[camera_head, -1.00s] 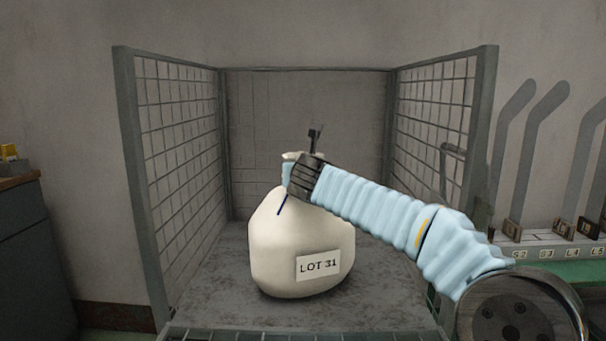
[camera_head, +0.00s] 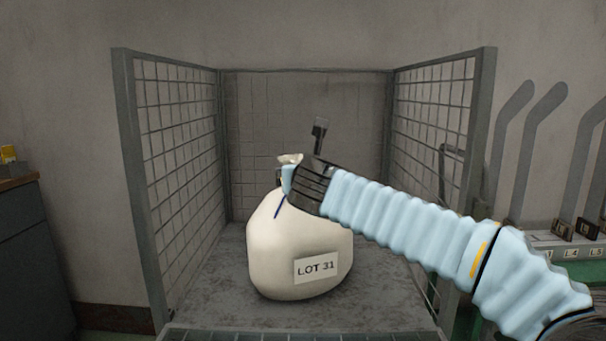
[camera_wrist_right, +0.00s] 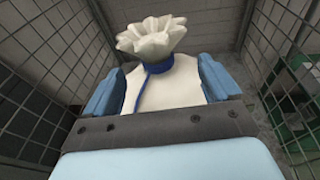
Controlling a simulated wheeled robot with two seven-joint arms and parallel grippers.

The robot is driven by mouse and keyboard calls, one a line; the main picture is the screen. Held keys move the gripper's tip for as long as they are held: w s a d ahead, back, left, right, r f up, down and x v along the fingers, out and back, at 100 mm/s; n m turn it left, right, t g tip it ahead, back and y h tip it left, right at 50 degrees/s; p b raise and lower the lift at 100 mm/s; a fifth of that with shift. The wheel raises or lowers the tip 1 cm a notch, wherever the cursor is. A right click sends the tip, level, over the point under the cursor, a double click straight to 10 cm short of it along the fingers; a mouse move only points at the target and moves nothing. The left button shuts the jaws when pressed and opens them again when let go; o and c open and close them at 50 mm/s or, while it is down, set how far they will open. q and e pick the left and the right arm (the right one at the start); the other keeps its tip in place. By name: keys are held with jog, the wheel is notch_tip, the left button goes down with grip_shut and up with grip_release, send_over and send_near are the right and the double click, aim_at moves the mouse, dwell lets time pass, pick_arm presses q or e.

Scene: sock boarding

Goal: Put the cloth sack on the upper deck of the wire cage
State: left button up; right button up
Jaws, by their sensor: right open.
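The cloth sack (camera_head: 285,245) is cream, with a gathered neck, a dark blue tie and a label reading LOT 31. It sits upright on the grey deck (camera_head: 205,295) of the wire cage (camera_head: 180,140). My right gripper (camera_head: 288,180) is at the sack's neck. In the right wrist view the blue fingers (camera_wrist_right: 161,84) are apart, one on each side of the tied neck (camera_wrist_right: 152,45), with gaps between them and it. The sack's right shoulder is partly hidden behind my arm in the head view. My left gripper is not in view.
Mesh walls stand left and right (camera_head: 435,130) of the deck, with a back panel behind; the front is open. Bare deck surrounds the sack. A dark cabinet (camera_head: 35,260) stands at far left. A green bench with labelled slots (camera_head: 580,255) is at right.

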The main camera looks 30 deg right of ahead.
jog(key=shift+v, duration=2.05)
